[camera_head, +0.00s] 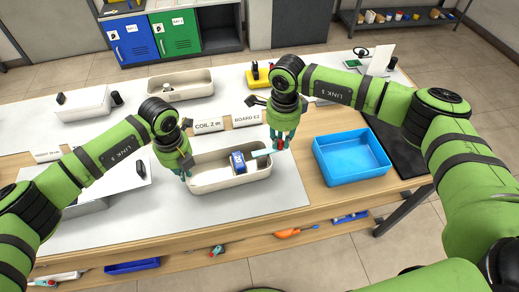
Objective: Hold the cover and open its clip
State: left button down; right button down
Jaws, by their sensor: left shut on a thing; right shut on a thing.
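A cream, open-topped shell that looks like the cover (215,184) lies on the table's front part. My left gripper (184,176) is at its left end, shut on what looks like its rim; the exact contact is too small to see. My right gripper (279,142) is above the shell's right end, shut on a small red part (279,144) that may be the clip. A blue box with a white mark (237,162) stands inside the shell. A pale teal strip (262,153) reaches from near the box toward my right fingertips.
A blue bin (352,172) stands empty to the right. Behind are label cards (247,120), a second cream tray (181,85), a white box (84,102) and a yellow holder (258,78). Bare white mat (150,222) lies in front on the left.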

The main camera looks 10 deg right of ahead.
jog(key=c, duration=1)
grip_release()
jog(key=shift+d, duration=0.1)
notch_tip(320, 180, up, 12)
jog(key=shift+r, duration=0.1)
